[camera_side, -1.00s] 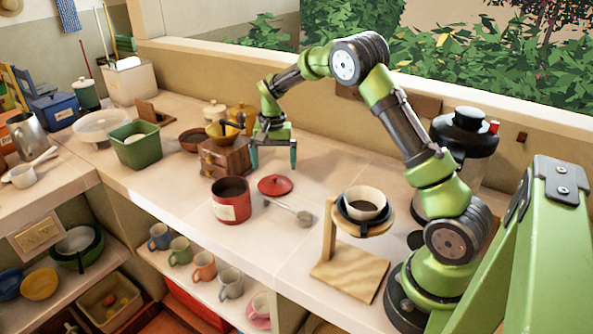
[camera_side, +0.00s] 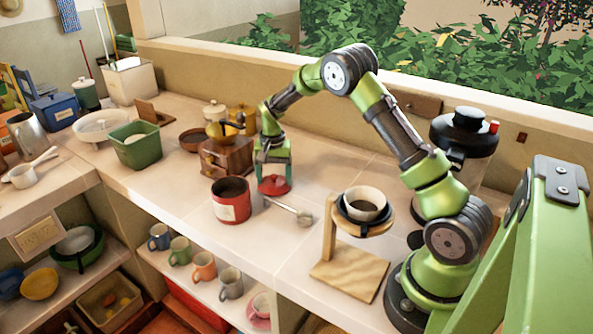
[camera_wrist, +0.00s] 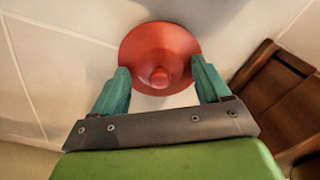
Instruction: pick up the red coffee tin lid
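The red coffee tin lid (camera_side: 274,184) lies flat on the counter, just behind and right of the open red coffee tin (camera_side: 231,201). My gripper (camera_side: 274,180) is low over the lid with its fingers apart. In the wrist view the lid (camera_wrist: 152,48) shows its round knob, and the open teal fingers of my gripper (camera_wrist: 160,78) are on either side of its near part. Whether the fingertips touch the lid I cannot tell.
A metal scoop (camera_side: 303,216) lies right of the tin. A wooden coffee grinder (camera_side: 227,158) stands close left of my gripper. A pour-over stand (camera_side: 349,273) is at the right, near the counter's front edge. Counter behind the lid is clear.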

